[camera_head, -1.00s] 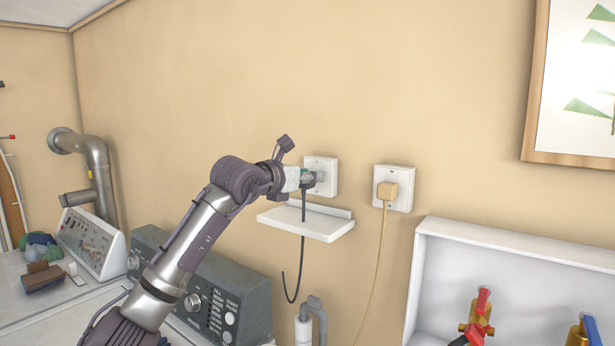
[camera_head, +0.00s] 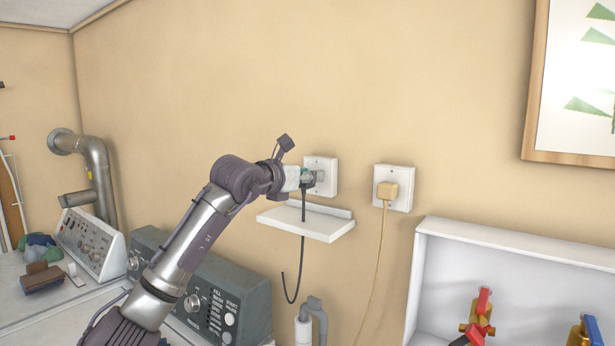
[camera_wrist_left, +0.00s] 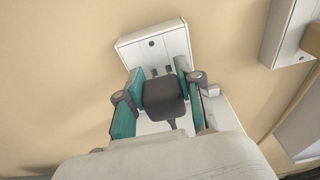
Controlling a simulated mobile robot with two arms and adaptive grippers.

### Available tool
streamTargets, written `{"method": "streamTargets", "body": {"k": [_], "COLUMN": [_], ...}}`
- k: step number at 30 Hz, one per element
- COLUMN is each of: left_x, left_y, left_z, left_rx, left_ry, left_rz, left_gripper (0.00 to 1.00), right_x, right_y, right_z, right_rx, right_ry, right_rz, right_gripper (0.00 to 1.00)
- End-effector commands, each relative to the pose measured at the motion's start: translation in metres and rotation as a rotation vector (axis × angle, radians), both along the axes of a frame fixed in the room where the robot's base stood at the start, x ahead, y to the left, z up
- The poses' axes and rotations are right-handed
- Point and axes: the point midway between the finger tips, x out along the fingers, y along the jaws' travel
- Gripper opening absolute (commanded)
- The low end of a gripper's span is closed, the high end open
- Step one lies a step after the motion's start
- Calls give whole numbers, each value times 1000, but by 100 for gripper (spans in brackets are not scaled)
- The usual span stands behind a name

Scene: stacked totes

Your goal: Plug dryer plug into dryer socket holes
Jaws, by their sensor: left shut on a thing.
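The dryer plug (camera_wrist_left: 165,97) is dark, with a black cord (camera_head: 301,255) hanging from it in the head view. My left gripper (camera_head: 306,178) is shut on the plug; its teal fingers (camera_wrist_left: 162,92) lie on both sides of it in the left wrist view. The dryer socket (camera_head: 325,165) is a white wall plate, and it also shows in the wrist view (camera_wrist_left: 150,50). The plug is right in front of the socket face, with dark slots visible just beyond it. I cannot tell whether the prongs are in the holes. My right gripper is not in view.
A small white shelf (camera_head: 305,222) sits on the wall just below the socket. A second outlet (camera_head: 406,178) to the right holds a tan plug (camera_head: 387,191) with a tan cord. A white recessed box with valves (camera_head: 520,265) is at the lower right.

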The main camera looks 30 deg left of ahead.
Motion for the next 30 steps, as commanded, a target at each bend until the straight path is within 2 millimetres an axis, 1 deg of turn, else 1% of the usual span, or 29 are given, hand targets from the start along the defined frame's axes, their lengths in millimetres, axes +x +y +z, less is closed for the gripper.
{"method": "streamTargets", "body": {"k": [19,30], "left_x": [0,9], "left_y": [0,-1], "left_z": [0,1], "left_rx": [0,-1], "left_ry": [0,-1], "left_rz": [0,0], "left_gripper": [0,0], "right_x": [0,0], "right_y": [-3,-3], "right_z": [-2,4], "right_rx": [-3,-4], "right_ry": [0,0], "right_rz": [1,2], "right_gripper": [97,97]}}
